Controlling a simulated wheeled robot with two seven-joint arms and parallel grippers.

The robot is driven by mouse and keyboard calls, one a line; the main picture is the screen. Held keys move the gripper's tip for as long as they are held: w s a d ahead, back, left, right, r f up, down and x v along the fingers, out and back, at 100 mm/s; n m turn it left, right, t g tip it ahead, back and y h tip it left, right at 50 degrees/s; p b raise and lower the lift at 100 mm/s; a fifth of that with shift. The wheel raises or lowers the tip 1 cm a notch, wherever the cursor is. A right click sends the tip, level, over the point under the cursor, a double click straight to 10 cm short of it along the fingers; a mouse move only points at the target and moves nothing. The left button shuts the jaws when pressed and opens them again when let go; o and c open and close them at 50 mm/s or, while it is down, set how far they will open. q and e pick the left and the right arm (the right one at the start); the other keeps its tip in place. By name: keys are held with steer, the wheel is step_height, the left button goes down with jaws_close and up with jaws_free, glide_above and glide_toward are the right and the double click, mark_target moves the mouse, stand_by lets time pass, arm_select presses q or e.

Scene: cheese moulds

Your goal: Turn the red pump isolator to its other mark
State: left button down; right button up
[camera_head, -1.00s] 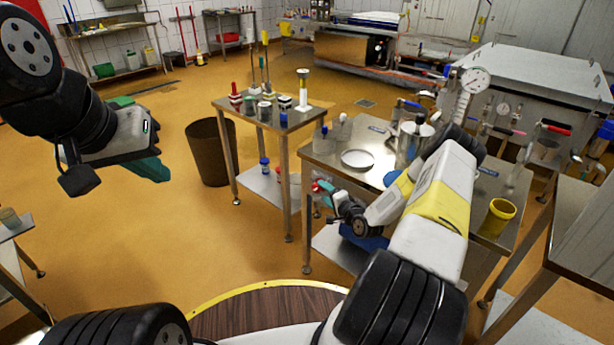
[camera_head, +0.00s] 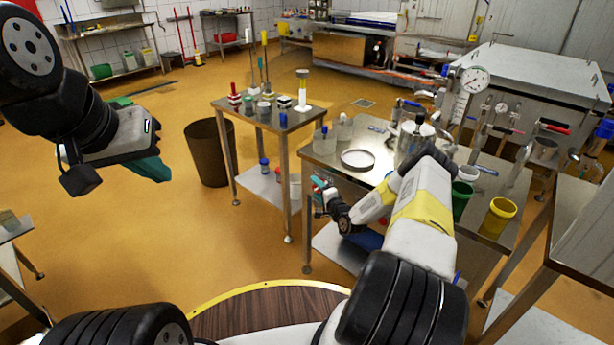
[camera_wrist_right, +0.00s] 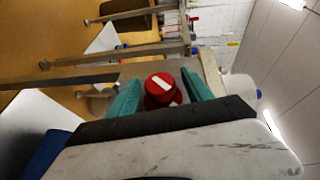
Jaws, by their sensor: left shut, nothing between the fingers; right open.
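The red pump isolator (camera_wrist_right: 162,92) is a round red knob with a white bar across its face, seen in the right wrist view. The bar lies tilted across the knob. My right gripper (camera_wrist_right: 161,95) is open, with one teal finger on each side of the knob; I cannot tell whether they touch it. In the head view my right gripper (camera_head: 319,190) is at the near-left end of the steel table, and the knob is hidden there. My left gripper (camera_head: 152,168) is shut and empty, high at the left over open floor.
The steel table (camera_head: 335,165) carries a white dish (camera_head: 358,159), a green cup (camera_head: 461,199) and a yellow cup (camera_head: 498,217). A smaller table (camera_head: 270,118) with bottles and a brown bin (camera_head: 207,152) stand to the left.

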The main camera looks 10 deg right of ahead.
jaws_close()
steer(key=shift+r+g, duration=0.1)
steer(key=shift+g, duration=0.2)
steer(key=n+g+h, duration=0.1)
steer(key=g, duration=0.1)
steer(key=shift+a+r+g+h, duration=0.1)
steer(key=shift+g+h, duration=0.2)
steer(key=shift+g, duration=0.1)
steer(key=g+h, duration=0.1)
steer(key=g, duration=0.1)
steer(key=n+g+h, duration=0.1)
steer(key=g, duration=0.1)
steer(key=shift+w+a+n+g, duration=0.15)
steer(key=shift+n+g, duration=0.15)
steer(key=n+g+h, duration=0.1)
steer(key=g+h, duration=0.1)
steer(key=g, duration=0.1)
steer(key=shift+h, duration=0.4)
steer(key=shift+n+g+h, duration=0.3)
steer(key=shift+g+h, duration=0.8)
steer(key=shift+g, duration=0.5)
